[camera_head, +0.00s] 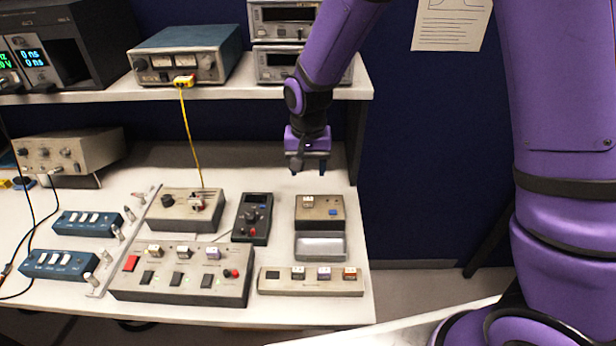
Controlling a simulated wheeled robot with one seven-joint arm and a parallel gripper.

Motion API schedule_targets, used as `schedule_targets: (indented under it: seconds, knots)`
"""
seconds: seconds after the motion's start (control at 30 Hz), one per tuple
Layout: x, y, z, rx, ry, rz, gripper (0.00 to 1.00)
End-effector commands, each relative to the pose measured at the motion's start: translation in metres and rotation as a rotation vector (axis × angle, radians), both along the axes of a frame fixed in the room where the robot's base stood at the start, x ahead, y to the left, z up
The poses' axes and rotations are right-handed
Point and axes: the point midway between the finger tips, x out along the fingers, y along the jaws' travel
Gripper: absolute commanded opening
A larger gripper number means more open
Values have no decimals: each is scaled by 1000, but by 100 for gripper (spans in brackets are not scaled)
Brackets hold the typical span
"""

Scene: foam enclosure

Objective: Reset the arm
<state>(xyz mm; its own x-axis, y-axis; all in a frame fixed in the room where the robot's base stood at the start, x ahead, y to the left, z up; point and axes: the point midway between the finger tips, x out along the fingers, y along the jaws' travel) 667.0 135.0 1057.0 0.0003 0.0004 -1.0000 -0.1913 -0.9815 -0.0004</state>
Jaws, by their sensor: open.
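My purple arm comes in from the right and bends down over the right part of the workbench. My gripper (308,170) hangs at its end, pointing down, with its two short dark fingers apart and nothing between them.
The white bench (345,312) carries a control box with a red button (180,285), a dark handheld device (253,218), a switch strip (310,282) and blue switch boxes (88,223). A shelf (230,93) with instruments runs behind the arm. A yellow cable (190,130) hangs left.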

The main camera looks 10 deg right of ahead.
Motion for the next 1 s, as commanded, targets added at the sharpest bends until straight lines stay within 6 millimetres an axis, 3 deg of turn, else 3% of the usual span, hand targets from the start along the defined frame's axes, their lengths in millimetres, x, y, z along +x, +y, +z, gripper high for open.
schedule_targets:
  seconds: [0.6,0.77,1.0]
  knots:
    - [0,-2,8,2,-5,0,54]
    - [-4,-18,38,18,-33,9,54]
    - [-24,-60,105,45,-104,38,54]
